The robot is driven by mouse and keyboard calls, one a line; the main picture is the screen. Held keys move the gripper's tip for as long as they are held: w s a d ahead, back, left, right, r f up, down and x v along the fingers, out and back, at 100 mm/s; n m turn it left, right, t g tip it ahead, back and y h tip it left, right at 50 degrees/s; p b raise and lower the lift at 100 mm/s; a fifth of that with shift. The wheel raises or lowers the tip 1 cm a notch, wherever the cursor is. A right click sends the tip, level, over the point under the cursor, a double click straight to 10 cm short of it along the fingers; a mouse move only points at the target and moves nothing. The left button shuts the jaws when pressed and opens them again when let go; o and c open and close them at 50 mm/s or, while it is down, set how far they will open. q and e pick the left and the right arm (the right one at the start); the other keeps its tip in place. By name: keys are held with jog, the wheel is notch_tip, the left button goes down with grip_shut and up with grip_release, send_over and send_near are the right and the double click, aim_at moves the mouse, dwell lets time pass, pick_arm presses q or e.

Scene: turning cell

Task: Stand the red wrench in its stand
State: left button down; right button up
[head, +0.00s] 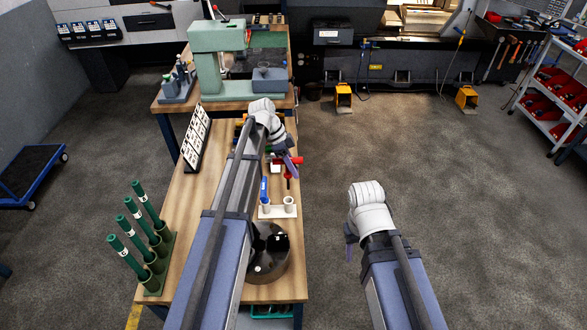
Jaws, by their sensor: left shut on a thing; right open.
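My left gripper (292,166) is shut on the red wrench (288,173), near its red crossbar. The wrench's shaft points downward, above and behind the white stand (277,213) in the picture. The stand has two round cups. A blue-handled tool (264,190) stands in the left cup, and the right cup (289,204) looks empty. The wrench tip appears apart from the cup, though its height is hard to tell. My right gripper (349,248) is off to the right of the bench, over the floor, open and empty.
A green rack (160,273) with several green tubes stands at the bench's left. A label board (196,140) and a green machine (216,60) are farther back.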

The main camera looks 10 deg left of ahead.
pick_arm(q)
jog(key=shift+f+b, duration=5.5)
jog(key=shift+f, duration=0.1)
jog(key=c, duration=0.6)
grip_release()
jog(key=p+v, duration=0.7)
jog(key=v, duration=0.1)
